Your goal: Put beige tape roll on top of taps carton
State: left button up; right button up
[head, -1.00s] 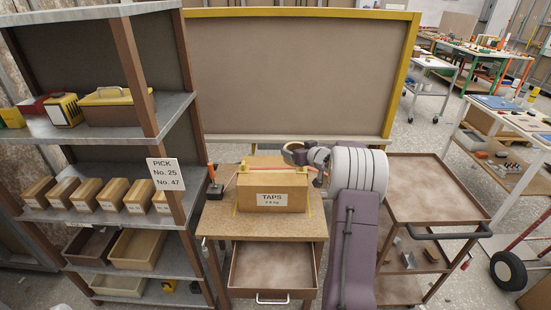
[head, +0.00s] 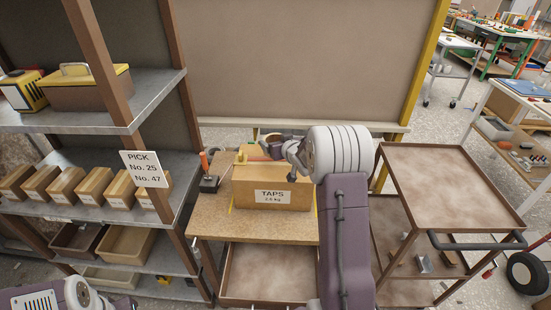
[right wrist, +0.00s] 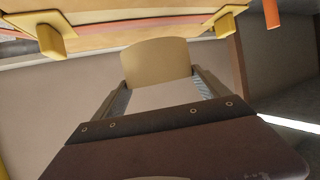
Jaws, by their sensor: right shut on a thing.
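The taps carton (head: 272,192), a brown box labelled TAPS with a red strap and yellow corner pieces, sits on the wooden bench. My right gripper (head: 276,148) is shut on the beige tape roll (head: 268,137) at the carton's upper back edge. In the right wrist view the roll (right wrist: 156,62) is held between the fingers (right wrist: 163,88), and the strapped carton (right wrist: 120,14) shows along the top. I cannot tell whether the roll touches the carton. Part of the roll is hidden by my gripper. My left arm shows at the lower left, its gripper out of view.
The bench (head: 215,222) has an open drawer (head: 265,275) below. A tool with an orange handle (head: 207,173) stands left of the carton. A shelf rack (head: 150,100) is at left, an empty-topped trolley (head: 450,190) at right, and a yellow-framed board (head: 310,65) behind.

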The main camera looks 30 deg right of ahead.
jog(key=shift+s+a+r, duration=0.1)
jog(key=shift+s+a, duration=0.15)
jog(key=shift+a, duration=0.4)
jog(key=f, duration=0.4)
jog(key=shift+w+d+f, duration=0.2)
jog(key=shift+s+a+r, duration=0.1)
jog(key=shift+r, duration=0.05)
jog(key=shift+f+b, duration=0.25)
jog(key=shift+b, duration=0.1)
jog(key=o, duration=1.3)
jog(key=shift+s+r, duration=0.25)
jog(key=shift+r, duration=0.1)
jog(key=v, duration=1.2)
jog(key=s+a+f+g+y, duration=0.1)
jog(key=s+a+f+g, duration=0.5)
jog(key=s, duration=0.5)
jog(key=s+a+f+n+g+y, duration=0.1)
jog(key=s+a+f+g, duration=0.5)
jog(key=s+a, duration=0.5)
jog(key=shift+a+f+n, duration=0.15)
jog(key=shift+f+n, duration=0.15)
